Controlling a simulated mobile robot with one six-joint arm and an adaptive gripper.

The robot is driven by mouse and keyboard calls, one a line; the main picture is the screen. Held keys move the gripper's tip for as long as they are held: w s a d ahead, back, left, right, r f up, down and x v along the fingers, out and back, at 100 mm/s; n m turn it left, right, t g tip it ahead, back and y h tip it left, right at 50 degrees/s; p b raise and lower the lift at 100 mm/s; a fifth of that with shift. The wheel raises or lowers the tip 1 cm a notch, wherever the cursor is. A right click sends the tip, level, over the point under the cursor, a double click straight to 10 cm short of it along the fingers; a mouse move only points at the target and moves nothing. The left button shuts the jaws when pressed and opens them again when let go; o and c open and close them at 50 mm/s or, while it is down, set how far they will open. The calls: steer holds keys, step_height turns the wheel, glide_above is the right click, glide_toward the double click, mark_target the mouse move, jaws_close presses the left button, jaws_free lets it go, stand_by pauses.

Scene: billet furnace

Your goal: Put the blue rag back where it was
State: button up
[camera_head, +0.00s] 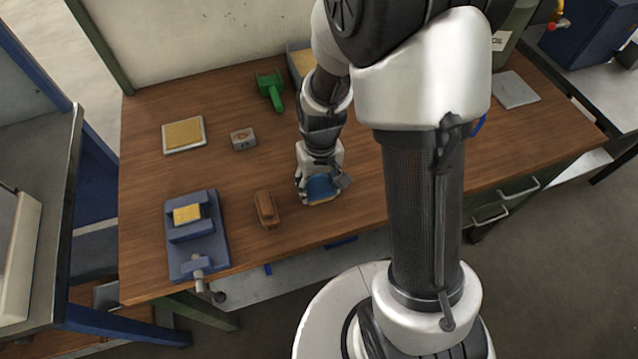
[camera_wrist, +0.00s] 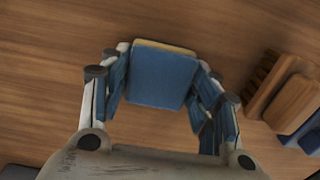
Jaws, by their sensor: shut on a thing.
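The blue rag (camera_head: 321,188) is a folded blue pad, held between the fingers of my gripper (camera_head: 320,190) over the front middle of the wooden bench. In the wrist view the rag (camera_wrist: 160,78) fills the space between the two fingers of my gripper (camera_wrist: 160,88), and a thin yellowish edge shows along its far side. My gripper is shut on it. I cannot tell whether the rag touches the bench top.
A brown brush (camera_head: 266,208) lies just left of my gripper, with a blue vise (camera_head: 196,236) beyond it. A yellow-topped tray (camera_head: 184,135), a small grey box (camera_head: 243,139) and a green scoop (camera_head: 271,88) stand farther back. Bare wood (camera_head: 345,222) lies right of the gripper.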

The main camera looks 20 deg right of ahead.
steer(key=o, duration=1)
steer(key=shift+f, duration=0.1)
step_height(320, 180, up, 13)
steer(key=p, duration=0.4)
step_height(320, 180, up, 9)
steer(key=t, duration=0.2)
glide_above(320, 186)
steer(key=s, duration=0.5)
steer(key=s+r+t, duration=0.2)
steer(key=s+r, duration=0.5)
steer(key=s, duration=0.2)
steer(key=shift+s+t, duration=0.3)
steer(key=shift+s, duration=0.1)
